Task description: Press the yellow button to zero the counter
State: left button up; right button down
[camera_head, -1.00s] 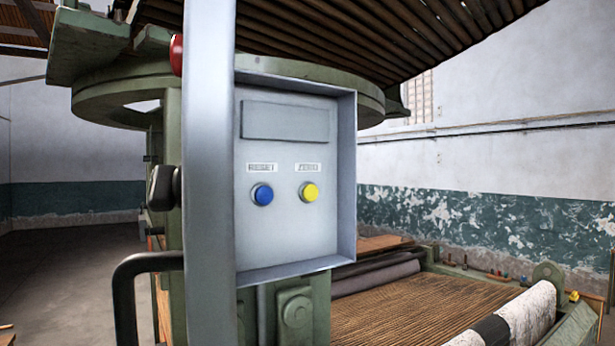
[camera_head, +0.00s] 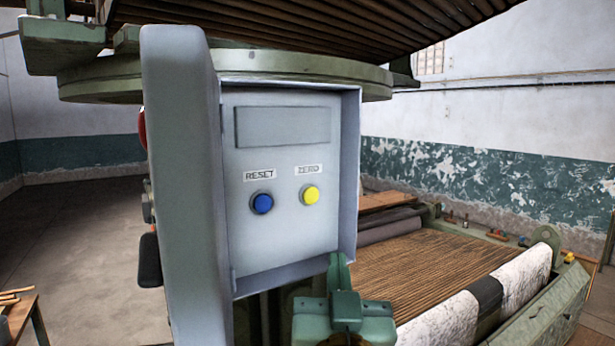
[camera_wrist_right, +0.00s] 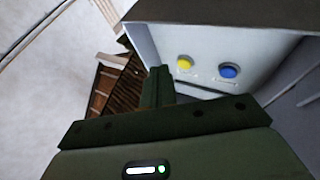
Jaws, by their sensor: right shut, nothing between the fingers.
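The yellow button (camera_head: 311,194) sits under the ZERO label (camera_head: 309,169) on a grey control box (camera_head: 290,240). It also shows in the right wrist view (camera_wrist_right: 184,63). The blue button (camera_head: 262,203) is left of it, under the RESET label (camera_head: 260,175). A blank display panel (camera_head: 283,126) is above both. My green right gripper (camera_head: 338,262) is in front of the box's lower right edge, below the yellow button and apart from it. Its fingers are shut and empty, also in the right wrist view (camera_wrist_right: 158,78). My left gripper is not in view.
The box's grey door (camera_head: 185,190) stands open on the left, its edge toward me. The box's raised rim (camera_head: 349,175) surrounds the buttons. A machine bed with brown strands (camera_head: 430,265) and a white roller (camera_head: 440,325) lie right. Open floor (camera_head: 90,240) is at left.

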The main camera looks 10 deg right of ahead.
jog(key=s+d+r+m+h+p, duration=0.1)
jog(key=s+d+r+m+h, duration=0.1)
jog(key=r, duration=0.5)
jog(key=shift+s+m+t, duration=0.3)
jog(key=shift+s+m, duration=0.2)
jog(key=shift+s, duration=0.35)
jog(key=shift+r, duration=0.1)
send_near(311, 195)
jog(key=shift+w+d+r+b, duration=0.2)
jog(key=shift+w+d+r, duration=0.7)
jog(key=shift+w, duration=0.15)
jog(key=shift+w+d+r+b, duration=0.2)
jog(key=shift+w+d+r, duration=0.65)
jog(key=shift+w, duration=0.25)
jog(key=shift+w+a+b, duration=0.2)
jog(key=shift+w+b, duration=0.15)
jog(key=shift+w, duration=0.05)
